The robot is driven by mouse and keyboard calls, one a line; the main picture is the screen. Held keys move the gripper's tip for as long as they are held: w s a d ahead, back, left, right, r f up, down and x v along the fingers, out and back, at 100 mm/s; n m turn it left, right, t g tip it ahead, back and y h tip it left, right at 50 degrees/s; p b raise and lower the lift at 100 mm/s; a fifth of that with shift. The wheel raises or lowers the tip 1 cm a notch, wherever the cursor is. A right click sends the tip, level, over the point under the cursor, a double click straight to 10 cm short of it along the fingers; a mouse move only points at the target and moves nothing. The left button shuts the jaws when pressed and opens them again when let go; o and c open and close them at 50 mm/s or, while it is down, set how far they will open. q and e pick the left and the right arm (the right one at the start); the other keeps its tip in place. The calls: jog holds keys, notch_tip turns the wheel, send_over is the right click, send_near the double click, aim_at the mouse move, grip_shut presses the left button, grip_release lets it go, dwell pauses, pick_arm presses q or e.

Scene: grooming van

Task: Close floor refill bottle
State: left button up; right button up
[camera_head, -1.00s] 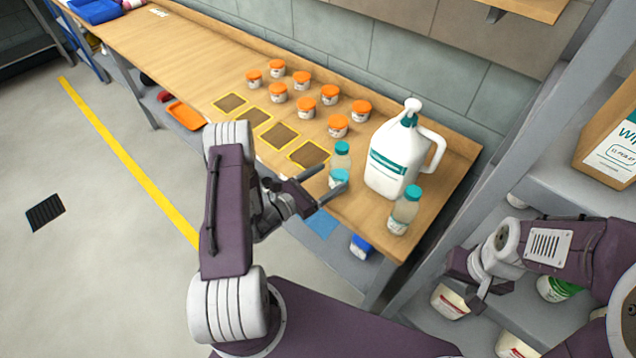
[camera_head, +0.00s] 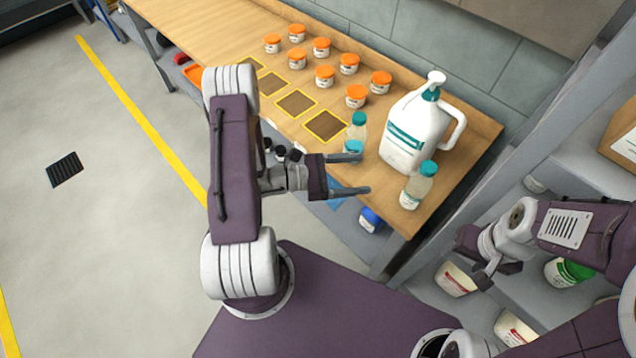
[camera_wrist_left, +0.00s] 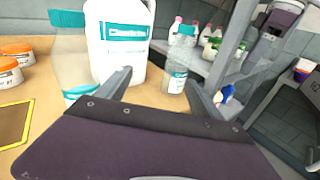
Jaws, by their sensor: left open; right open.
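A large white jug (camera_head: 405,135) with a teal collar and white pump top stands on the bench; its label shows in the left wrist view (camera_wrist_left: 120,35). A clear bottle with a teal cap (camera_head: 417,187) stands at the bench's front right, and in the left wrist view (camera_wrist_left: 175,78) it appears between my fingers, beyond them. Another teal-capped clear bottle (camera_head: 358,127) stands left of the jug. I cannot tell which one is the floor refill bottle. My left gripper (camera_head: 360,174) is open and empty at the bench's front edge. My right gripper (camera_head: 497,272) is open by the rack.
Several orange-lidded jars (camera_head: 325,76) stand behind yellow-framed dark squares (camera_head: 327,125) on the bench (camera_head: 215,32). A blue item (camera_head: 370,220) sits below the bench edge. The rack at right holds white bottles, one with a green cap (camera_head: 572,270).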

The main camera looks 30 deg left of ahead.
pick_arm(q)
jog(key=s+d+m+g+y, duration=0.2)
jog(key=s+m+g, duration=0.4)
jog(key=s, duration=0.2)
jog(key=s+d+m+g+y, duration=0.1)
jog(key=s+d+m+g, duration=0.2)
jog(key=s+m+g, duration=0.4)
jog(key=a+m+t+y, duration=0.1)
jog(key=a+m+y, duration=0.7)
jog(key=a+y, duration=0.1)
jog(key=w+m+t, duration=0.1)
jog(key=w+a+r+m+t+y, duration=0.1)
jog(key=w+a+t+y, duration=0.1)
jog(key=w, duration=0.1)
jog(key=shift+r+m+t, duration=0.25)
jog(key=shift+m+t, duration=0.05)
jog(key=shift+m, duration=0.1)
jog(key=shift+s, duration=0.15)
